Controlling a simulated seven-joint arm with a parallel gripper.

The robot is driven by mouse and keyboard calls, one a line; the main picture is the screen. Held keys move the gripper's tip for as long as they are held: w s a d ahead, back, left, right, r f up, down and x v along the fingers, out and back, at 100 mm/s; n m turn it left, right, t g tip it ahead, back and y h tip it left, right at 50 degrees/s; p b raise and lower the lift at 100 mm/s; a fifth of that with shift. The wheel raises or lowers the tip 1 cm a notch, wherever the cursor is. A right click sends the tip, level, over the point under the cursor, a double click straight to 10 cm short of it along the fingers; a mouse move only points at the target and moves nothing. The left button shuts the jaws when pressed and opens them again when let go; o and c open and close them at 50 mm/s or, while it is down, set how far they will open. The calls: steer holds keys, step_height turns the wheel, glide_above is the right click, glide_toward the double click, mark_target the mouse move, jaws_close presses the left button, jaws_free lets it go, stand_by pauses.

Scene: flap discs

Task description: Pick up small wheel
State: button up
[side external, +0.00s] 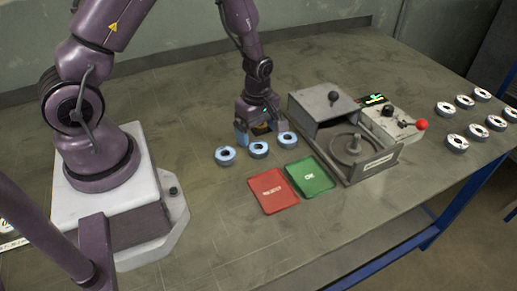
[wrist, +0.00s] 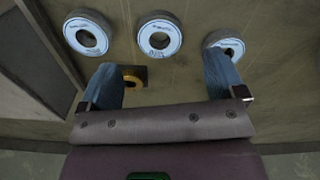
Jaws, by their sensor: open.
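Three small wheels with pale blue faces and dark centre holes lie in a row on the table: left (side external: 218,157), middle (side external: 251,150) and right (side external: 281,140). A smaller yellow ring (wrist: 139,80) sits on a dark square plate (wrist: 141,70); in the side view it is mostly hidden by my gripper. My gripper (side external: 261,132) is open, with its blue fingers pointing down just behind the row. In the wrist view my gripper (wrist: 162,82) has the yellow ring between its fingers, nearer the left one. Nothing is held. I cannot tell the fingertips' exact height.
A red tray (side external: 272,201) and a green tray (side external: 307,187) lie in front of the wheels. A grey machine (side external: 322,118) with an open-topped spindle bay stands to the right, beside a red-knobbed control box (side external: 385,121). Several more wheels (side external: 448,142) lie at far right.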

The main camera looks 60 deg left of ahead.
mark_target(259, 145)
step_height(259, 145, down, 5)
steer(key=shift+d+f, duration=0.1)
stand_by(0.3)
steer(key=c, duration=1.1)
